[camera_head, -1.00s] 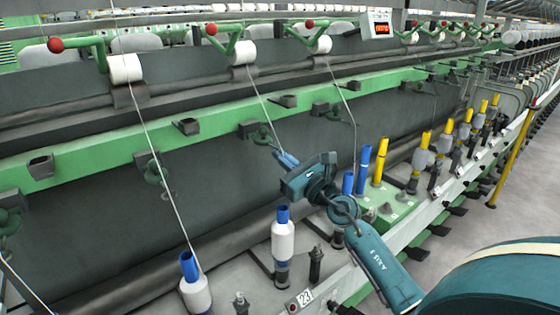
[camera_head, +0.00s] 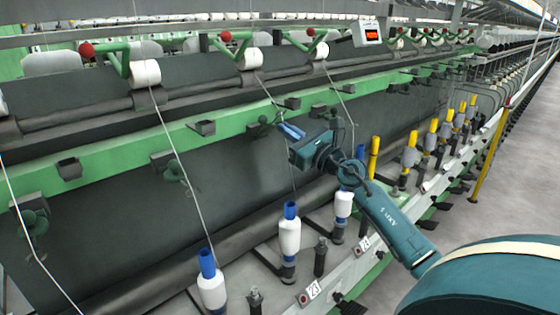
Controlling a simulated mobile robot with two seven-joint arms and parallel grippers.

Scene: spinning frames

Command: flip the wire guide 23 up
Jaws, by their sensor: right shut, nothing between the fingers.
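The plate numbered 23 (camera_head: 313,290) is on the front rail, below a white bobbin with a blue tube (camera_head: 290,238). Above that bobbin, a small green wire guide (camera_head: 263,127) sits on a dark bracket on the green rail; I take it to be wire guide 23. It is small, and I cannot tell whether it is up or down. My right gripper (camera_head: 291,131) is shut and empty, its blue fingertips just right of this guide and close to the thread. I cannot tell if they touch. My left gripper is not in view.
Another wire guide (camera_head: 175,172) is on the green rail (camera_head: 130,155) to the left. More bobbins (camera_head: 211,287) stand along the front, with threads running up to white rollers (camera_head: 146,73). My right arm covers part of the spindle row.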

